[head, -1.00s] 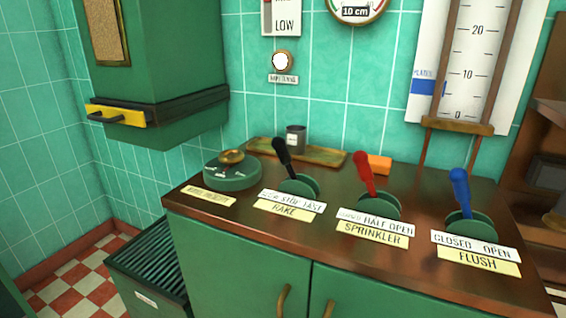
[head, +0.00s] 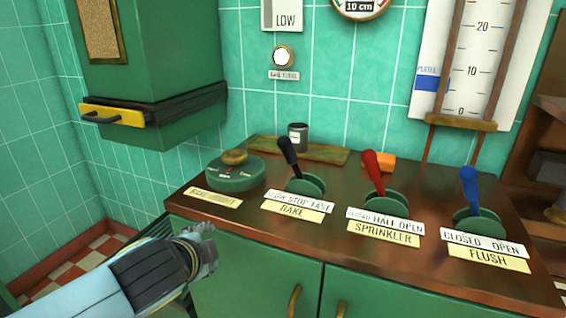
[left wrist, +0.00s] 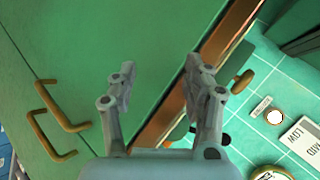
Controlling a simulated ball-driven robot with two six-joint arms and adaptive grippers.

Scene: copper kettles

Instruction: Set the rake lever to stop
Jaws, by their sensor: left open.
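The rake lever (head: 289,155) has a black handle on a round green base, behind a plate reading slow, stop, fast and a yellow RAKE label (head: 292,211). Its handle leans to the left, toward the slow side. My left gripper (head: 207,245) is in front of the green cabinet, below and left of the lever and apart from it. In the left wrist view my left gripper (left wrist: 160,68) has its fingers spread with nothing between them. A small dark shape near the right finger there may be the lever's knob; I cannot tell. My right gripper is not in view.
The red sprinkler lever (head: 373,172) and blue flush lever (head: 469,185) stand to the right on the same counter (head: 395,275). A green dial (head: 236,174) sits left of the rake lever. A dark cup (head: 297,137) and an orange block (head: 379,161) are behind.

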